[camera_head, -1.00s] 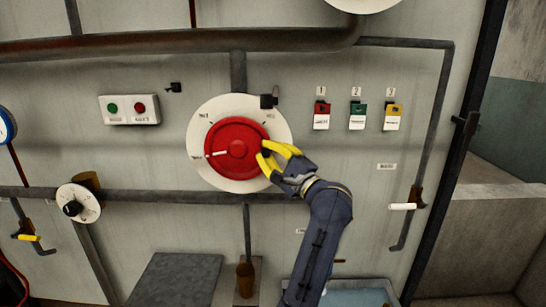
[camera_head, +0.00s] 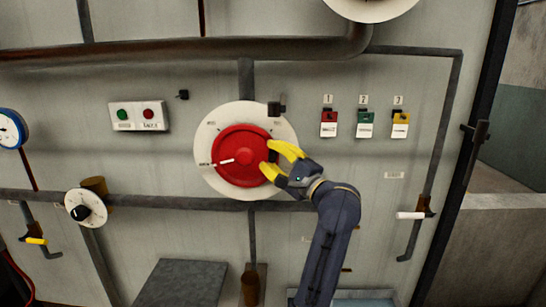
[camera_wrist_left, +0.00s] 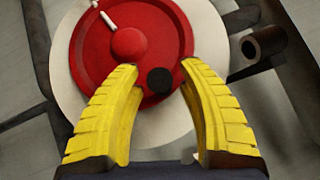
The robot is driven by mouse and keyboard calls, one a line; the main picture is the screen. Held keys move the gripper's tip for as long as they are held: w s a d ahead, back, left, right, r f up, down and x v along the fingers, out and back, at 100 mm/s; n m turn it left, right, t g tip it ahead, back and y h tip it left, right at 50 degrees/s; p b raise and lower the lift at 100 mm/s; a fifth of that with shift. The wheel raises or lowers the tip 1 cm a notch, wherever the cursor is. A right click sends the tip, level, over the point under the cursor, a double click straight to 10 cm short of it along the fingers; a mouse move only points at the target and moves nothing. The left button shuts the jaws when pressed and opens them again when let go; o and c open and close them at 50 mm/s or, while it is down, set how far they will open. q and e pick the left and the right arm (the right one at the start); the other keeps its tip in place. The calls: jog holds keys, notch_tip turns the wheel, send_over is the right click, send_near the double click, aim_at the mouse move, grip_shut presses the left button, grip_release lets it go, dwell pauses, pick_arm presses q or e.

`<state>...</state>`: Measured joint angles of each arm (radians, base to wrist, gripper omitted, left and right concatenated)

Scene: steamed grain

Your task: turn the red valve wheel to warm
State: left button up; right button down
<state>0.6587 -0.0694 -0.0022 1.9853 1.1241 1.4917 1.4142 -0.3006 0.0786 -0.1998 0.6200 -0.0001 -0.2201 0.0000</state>
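The red valve wheel (camera_head: 240,140) sits on a round white dial plate (camera_head: 213,117) on the wall. Its white pointer (camera_head: 222,161) points left, slightly down, towards a small label I cannot read. My left gripper (camera_head: 267,157) is at the wheel's right edge. In the left wrist view its yellow fingers (camera_wrist_left: 158,78) are apart, on either side of a black knob (camera_wrist_left: 159,80) on the red wheel (camera_wrist_left: 91,50). A gap shows between the knob and each finger in that view. Whether the fingers touch the wheel is unclear. My right gripper is out of view.
A dark bracket (camera_head: 275,108) stands at the plate's upper right. Pipes (camera_head: 180,47) run above and below the dial. A button box (camera_head: 138,117), a small dial (camera_head: 84,210) and coloured tags (camera_head: 364,123) are on the wall. A grey block (camera_head: 182,284) stands below.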

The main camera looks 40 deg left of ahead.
pick_arm(q)
jog(key=v, duration=1.2)
jog(key=shift+w, duration=0.1)
dwell(0.5)
